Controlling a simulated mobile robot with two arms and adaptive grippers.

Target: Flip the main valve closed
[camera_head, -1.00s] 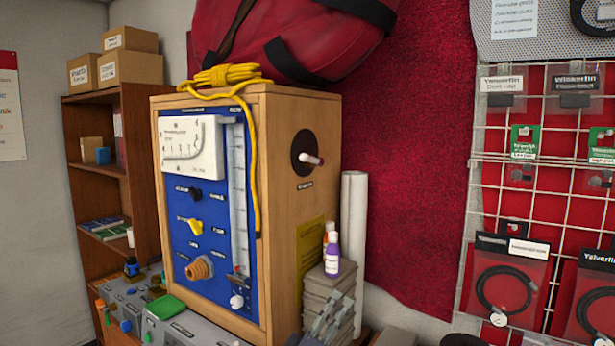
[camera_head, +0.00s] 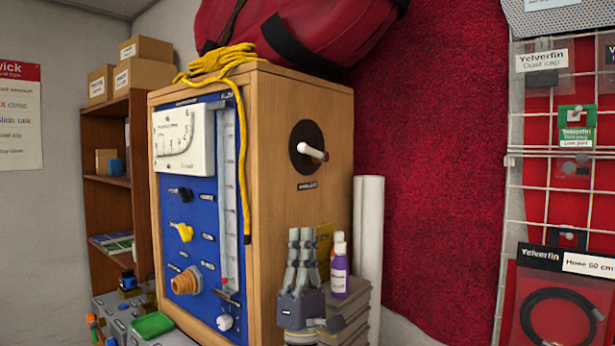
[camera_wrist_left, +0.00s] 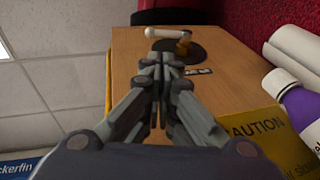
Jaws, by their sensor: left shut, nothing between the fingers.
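The main valve looks to be the white-tipped lever (camera_head: 313,152) on a black round plate (camera_head: 304,132), set in the wooden right side of the testbench cabinet (camera_head: 275,170). My right gripper is out of view.
A purple bottle (camera_head: 339,270) stands on a stack of grey blocks (camera_head: 352,300) just right of my left gripper. White rolled tubes (camera_head: 368,235) stand behind. A yellow rope (camera_head: 243,170) hangs over the cabinet's front corner. A red bag (camera_head: 300,35) lies on top.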

